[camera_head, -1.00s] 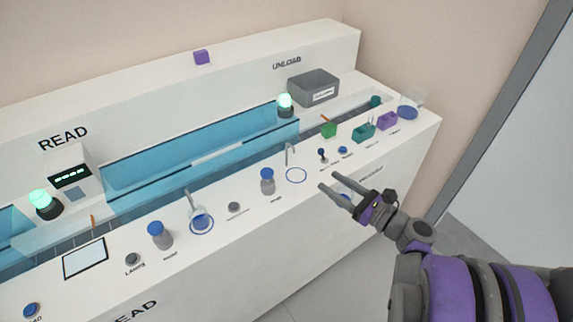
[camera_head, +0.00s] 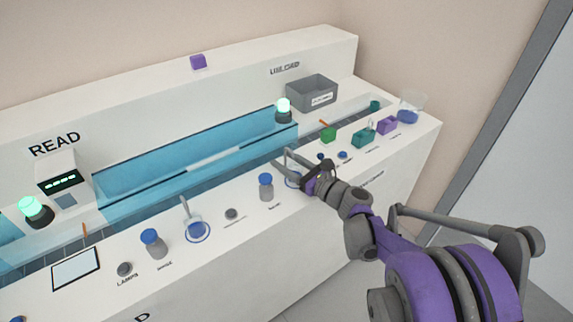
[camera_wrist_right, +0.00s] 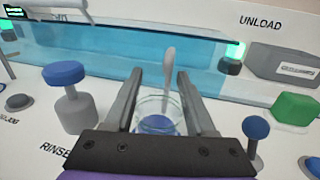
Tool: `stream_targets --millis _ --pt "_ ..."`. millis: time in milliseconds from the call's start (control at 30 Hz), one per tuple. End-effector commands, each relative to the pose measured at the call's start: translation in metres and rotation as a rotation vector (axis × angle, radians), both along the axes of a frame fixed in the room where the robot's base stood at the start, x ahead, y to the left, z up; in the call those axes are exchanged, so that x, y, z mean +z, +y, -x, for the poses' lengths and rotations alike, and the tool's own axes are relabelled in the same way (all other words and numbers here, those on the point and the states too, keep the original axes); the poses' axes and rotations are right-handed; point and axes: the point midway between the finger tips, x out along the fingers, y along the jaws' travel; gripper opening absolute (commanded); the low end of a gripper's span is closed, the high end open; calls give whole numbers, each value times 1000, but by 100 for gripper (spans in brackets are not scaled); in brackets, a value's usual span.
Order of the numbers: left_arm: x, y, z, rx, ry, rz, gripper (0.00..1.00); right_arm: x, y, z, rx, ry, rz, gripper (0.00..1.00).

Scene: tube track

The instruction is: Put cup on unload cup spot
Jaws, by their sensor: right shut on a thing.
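My right gripper (camera_head: 287,160) is shut on a clear cup (camera_wrist_right: 157,122) with blue liquid in it. In the right wrist view the cup stands upright between the two fingers, just in front of a pale curved spout (camera_wrist_right: 169,82). The gripper hides most of the ring and the cup there. I cannot tell whether the cup touches the counter. My left gripper is not in view.
A blue-capped rinse bottle (camera_head: 266,187) stands left of the gripper. A blue knob (camera_wrist_right: 256,128) and a green block (camera_wrist_right: 296,108) are to its right. A beaker (camera_head: 410,108) stands at the far right.

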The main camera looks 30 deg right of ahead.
Motion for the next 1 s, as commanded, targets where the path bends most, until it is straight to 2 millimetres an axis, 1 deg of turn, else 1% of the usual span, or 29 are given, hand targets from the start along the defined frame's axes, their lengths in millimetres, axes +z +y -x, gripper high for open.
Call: stream_targets --millis 33,267,400,433,567,600,833,933,1000 --pt "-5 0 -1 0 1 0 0 -7 -1 0 -1 0 0 1" --pt "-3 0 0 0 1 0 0 -6 -1 1 -1 0 0 1" --pt "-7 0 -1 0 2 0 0 -10 -1 1 -1 0 0 1" --pt "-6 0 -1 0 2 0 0 -10 -1 1 -1 0 0 59" --pt "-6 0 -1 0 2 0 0 -9 -1 1 -1 0 0 82" --pt "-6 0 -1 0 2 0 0 -9 -1 1 -1 0 0 85" --pt "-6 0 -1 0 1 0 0 -9 -1 1 -1 0 0 85" --pt "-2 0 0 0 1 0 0 -5 -1 1 -1 -1 0 85" --pt "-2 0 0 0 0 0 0 -5 -3 8 -2 0 0 85"
